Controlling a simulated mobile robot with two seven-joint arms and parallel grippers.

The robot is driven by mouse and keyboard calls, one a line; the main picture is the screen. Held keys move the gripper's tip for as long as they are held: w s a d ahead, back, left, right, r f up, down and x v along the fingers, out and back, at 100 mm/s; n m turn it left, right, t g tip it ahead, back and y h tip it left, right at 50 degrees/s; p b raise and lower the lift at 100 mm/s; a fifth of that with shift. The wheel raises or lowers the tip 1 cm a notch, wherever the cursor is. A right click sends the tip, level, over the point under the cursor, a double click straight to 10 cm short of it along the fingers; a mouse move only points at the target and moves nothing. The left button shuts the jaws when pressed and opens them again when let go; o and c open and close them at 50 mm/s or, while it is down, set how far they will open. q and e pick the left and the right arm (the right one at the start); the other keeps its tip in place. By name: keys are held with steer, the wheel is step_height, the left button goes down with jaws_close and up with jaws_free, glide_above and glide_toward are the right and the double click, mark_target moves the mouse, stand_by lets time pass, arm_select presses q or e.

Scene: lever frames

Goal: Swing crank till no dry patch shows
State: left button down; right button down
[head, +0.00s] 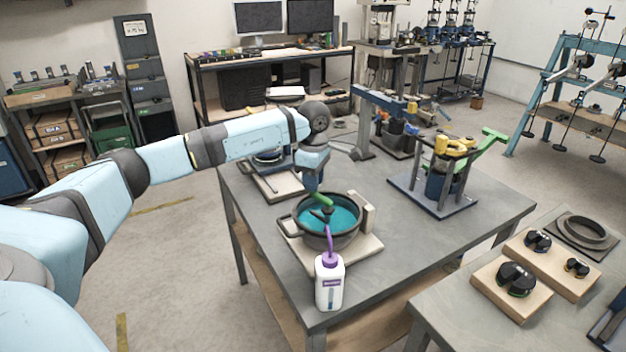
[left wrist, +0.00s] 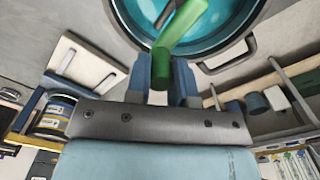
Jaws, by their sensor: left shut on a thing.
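A dark pot (head: 345,236) with teal contents (head: 345,216) stands on a pale base board on the grey table. A crank with a green handle (head: 322,201) sits over the pot, and a dark stirring part reaches into the teal. My left gripper (head: 315,184) is above the pot, shut on the green handle. In the left wrist view the green handle (left wrist: 178,28) rises from between the fingers (left wrist: 161,78), with the teal pot beyond it. The visible teal looks even; part of the surface is hidden by the crank and gripper. My right gripper is not in view.
A white bottle with a purple spout (head: 329,281) stands at the table's front edge, close to the pot. A stand with yellow parts and a green lever (head: 446,175) is to the right. A pale board with a round device (head: 272,178) lies behind left.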

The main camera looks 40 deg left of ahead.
arm_select(q)
steer(key=c, duration=1)
jaws_free()
steer(key=shift+r, duration=0.1)
step_height(320, 180, up, 14)
